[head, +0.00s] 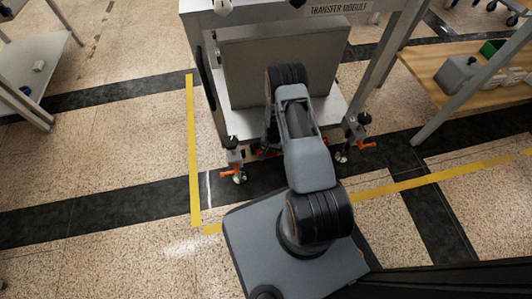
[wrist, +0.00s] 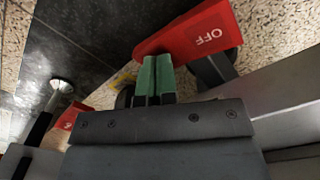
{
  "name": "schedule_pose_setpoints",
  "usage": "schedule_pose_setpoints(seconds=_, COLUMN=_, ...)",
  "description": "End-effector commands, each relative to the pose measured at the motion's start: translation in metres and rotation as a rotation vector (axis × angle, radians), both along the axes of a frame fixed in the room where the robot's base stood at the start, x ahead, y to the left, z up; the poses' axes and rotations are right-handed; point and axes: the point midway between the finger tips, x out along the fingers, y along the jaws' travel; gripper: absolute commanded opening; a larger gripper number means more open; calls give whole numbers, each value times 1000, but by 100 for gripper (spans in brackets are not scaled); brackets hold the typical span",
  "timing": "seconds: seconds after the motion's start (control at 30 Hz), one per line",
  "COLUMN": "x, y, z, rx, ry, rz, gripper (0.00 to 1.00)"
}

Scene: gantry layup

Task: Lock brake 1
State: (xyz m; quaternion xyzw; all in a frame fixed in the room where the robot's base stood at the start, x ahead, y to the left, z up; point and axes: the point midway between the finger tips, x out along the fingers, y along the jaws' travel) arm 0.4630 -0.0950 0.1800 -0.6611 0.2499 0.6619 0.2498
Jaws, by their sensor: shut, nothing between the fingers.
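A red brake pedal marked OFF (wrist: 195,32) fills the upper middle of the wrist view, with a dark wheel part under its right end. My gripper (wrist: 156,62) is shut and empty, with its green fingertips together. The tips overlap the pedal's near edge in the picture; I cannot tell whether they touch it. A second red pedal (wrist: 70,115) shows at the left. In the head view, casters with orange-red levers stand under the transfer module, at front left (head: 230,173) and front right (head: 364,146). My arm hides my gripper there. No brake number is legible.
The transfer module (head: 338,8) stands in front of me, with a lower shelf and grey box (head: 240,75). A wooden-topped bench (head: 450,62) is at right and a grey table (head: 35,60) at left. Floor left of the yellow line (head: 193,150) is clear.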

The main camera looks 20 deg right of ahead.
Motion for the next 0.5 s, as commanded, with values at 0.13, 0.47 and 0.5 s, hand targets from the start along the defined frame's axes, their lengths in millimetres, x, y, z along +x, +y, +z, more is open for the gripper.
schedule_pose_setpoints(seconds=0.13, x=0, y=0, z=4, rx=0, ry=0, rz=-1, gripper=0)
schedule_pose_setpoints(seconds=0.47, x=0, y=-1, z=28, rx=-1, ry=-1, rz=-2, gripper=0)
schedule_pose_setpoints(seconds=0.5, x=0, y=-1, z=31, rx=-1, ry=-1, rz=-2, gripper=0)
